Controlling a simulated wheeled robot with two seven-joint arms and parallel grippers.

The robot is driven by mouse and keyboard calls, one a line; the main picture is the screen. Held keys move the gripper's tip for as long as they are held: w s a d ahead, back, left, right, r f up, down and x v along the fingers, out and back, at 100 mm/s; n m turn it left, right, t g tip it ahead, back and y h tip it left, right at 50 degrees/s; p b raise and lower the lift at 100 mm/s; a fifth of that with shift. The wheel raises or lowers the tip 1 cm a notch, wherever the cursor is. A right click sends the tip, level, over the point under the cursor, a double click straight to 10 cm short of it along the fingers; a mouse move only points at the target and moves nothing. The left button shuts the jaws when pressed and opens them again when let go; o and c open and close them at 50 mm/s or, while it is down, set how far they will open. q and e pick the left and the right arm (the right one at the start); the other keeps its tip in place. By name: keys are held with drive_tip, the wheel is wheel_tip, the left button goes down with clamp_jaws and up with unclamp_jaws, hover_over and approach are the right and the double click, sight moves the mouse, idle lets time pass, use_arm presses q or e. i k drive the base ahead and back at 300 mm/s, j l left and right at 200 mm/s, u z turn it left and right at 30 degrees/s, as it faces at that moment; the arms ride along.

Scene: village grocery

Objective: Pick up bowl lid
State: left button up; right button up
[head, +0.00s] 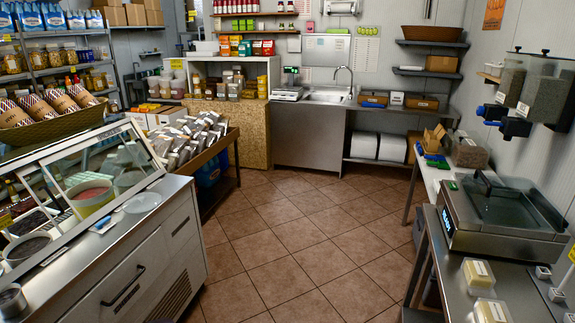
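A round, pale grey, flat disc that looks like the bowl lid (142,203) lies on the steel top of the serving counter (165,192) at the left, near the counter's right side. No hand or tool touches the disc. Neither of my grippers shows in the head view.
The tiled floor (300,230) in the middle is clear. A rack of bagged goods (190,137) stands behind the counter. At the right, a bench holds a vacuum-sealer-like machine (500,225) and packs of yellow food (480,275). A sink (325,95) is at the back.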

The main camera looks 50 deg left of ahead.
sight(140, 204)
drive_tip(key=u, duration=3.35)
